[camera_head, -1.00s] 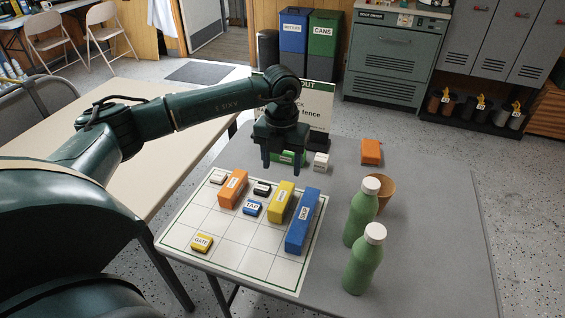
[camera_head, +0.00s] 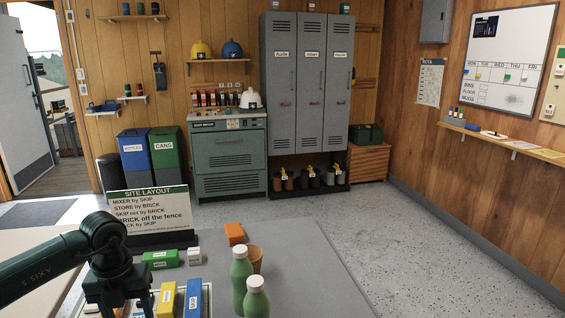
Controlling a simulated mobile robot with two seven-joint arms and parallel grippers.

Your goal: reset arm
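My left arm comes in from the left edge, and its gripper (camera_head: 122,303) points down over the near left of the grey table (camera_head: 300,290). The fingers are partly cut off at the bottom edge, and I cannot tell whether they hold anything. A yellow block (camera_head: 167,300) and a blue block (camera_head: 193,298) stand just right of it. A green block (camera_head: 160,259) and a small white block (camera_head: 194,257) lie behind it. My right gripper is not in view.
Two green bottles (camera_head: 241,280) with white caps, a tan cup (camera_head: 255,258) and an orange block (camera_head: 235,233) stand right of the blocks. A site layout sign (camera_head: 150,212) stands at the back. The table's right part is clear. Grey lockers (camera_head: 307,100) line the far wall.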

